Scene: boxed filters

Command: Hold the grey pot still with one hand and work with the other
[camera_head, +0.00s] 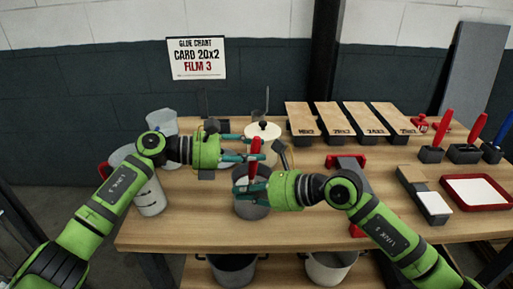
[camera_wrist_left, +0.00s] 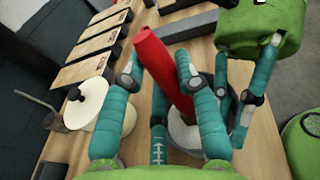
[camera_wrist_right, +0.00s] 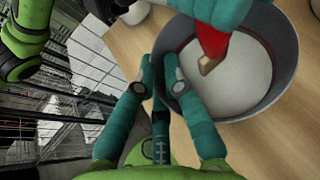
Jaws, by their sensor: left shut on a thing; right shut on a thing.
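The grey pot (camera_head: 252,207) stands on the table, with a pale whitish inside (camera_wrist_right: 240,85). My right gripper (camera_head: 246,186) is shut on its wall; the right wrist view shows the fingers (camera_wrist_right: 163,85) at the rim. My left gripper (camera_head: 243,148) is shut on a red-handled tool (camera_head: 254,160) above the pot. The tool leans between the fingers in the left wrist view (camera_wrist_left: 160,65). Its pale tip (camera_wrist_right: 208,65) is inside the pot's opening; whether it touches the contents I cannot tell.
A white lidded pot (camera_head: 263,131) stands behind. Labelled boards (camera_head: 338,118) lie at the back. A red tray (camera_head: 476,192), a grey-and-white block (camera_head: 433,205) and red-handled tools in holders (camera_head: 441,130) are at right. A sign (camera_head: 196,58) reads "GLUE CHART CARD 20x2 FILM 3".

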